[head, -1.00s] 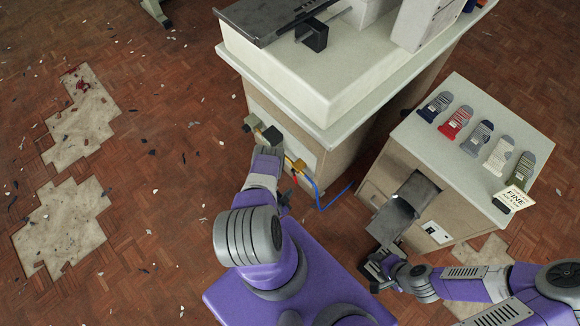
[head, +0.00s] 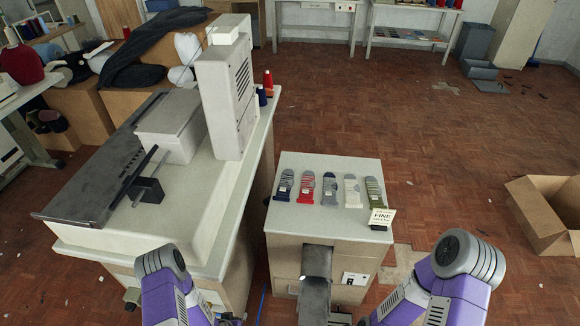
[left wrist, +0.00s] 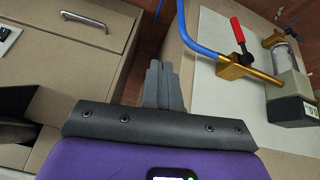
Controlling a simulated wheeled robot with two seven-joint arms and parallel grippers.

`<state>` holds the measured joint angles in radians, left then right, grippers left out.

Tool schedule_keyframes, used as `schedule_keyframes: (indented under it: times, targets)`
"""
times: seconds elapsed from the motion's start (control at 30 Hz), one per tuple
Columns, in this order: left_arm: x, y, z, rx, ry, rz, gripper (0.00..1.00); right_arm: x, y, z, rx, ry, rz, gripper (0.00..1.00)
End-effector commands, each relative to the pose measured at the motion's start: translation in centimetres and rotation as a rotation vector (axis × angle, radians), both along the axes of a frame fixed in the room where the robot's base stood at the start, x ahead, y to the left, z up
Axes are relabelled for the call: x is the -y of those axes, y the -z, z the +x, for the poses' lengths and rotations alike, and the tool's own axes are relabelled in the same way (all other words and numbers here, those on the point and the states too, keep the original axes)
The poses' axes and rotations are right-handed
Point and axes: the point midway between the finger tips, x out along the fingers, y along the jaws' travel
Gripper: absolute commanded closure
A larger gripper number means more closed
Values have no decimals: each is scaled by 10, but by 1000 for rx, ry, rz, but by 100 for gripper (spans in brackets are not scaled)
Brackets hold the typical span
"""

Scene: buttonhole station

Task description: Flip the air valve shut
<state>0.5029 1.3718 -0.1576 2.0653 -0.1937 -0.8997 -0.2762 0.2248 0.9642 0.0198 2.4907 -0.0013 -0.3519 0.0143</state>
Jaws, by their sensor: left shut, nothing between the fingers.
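The air valve shows in the left wrist view as a brass body (left wrist: 246,68) with a red lever (left wrist: 238,30). The lever points up in the picture, roughly across the brass line. My left gripper (left wrist: 163,66) is shut and empty, left of the valve and apart from it. In the head view my left arm comes in at the bottom left; the valve and left fingers are not visible there. A dark part of my right gripper (head: 342,318) shows at the bottom edge, mostly cut off, so its jaws cannot be judged.
A blue hose (left wrist: 198,42) curves to the valve. A box with a digital display (left wrist: 290,108) sits to its right, on a pale panel (left wrist: 222,100). A cabinet with a drawer handle (left wrist: 84,20) is at left. Socks (head: 331,186) lie on the low cabinet (head: 285,222).

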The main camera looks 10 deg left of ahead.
Motion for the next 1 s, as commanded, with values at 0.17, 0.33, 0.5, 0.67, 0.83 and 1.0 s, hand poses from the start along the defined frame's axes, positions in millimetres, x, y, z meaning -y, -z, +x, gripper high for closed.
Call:
schedule_keyframes:
  times: [0.17,0.33,0.5,0.67,0.83,1.0]
  targets:
    - [85,-95,-25,-245,-14,-220,100,0,-14,0,0,0,0,44]
    - [128,-148,-64,-415,-8,-312,100,0,-19,0,0,0,0,44]
    - [141,-166,-81,-483,-5,-337,100,0,-20,0,0,0,0,44]
    - [142,-166,-83,-487,-5,-338,100,0,-19,0,0,0,0,44]
    - [133,-151,-74,-443,28,-329,100,0,-17,0,0,0,0,44]
    - [95,-97,-49,-272,157,-248,100,0,-10,0,0,0,0,44]
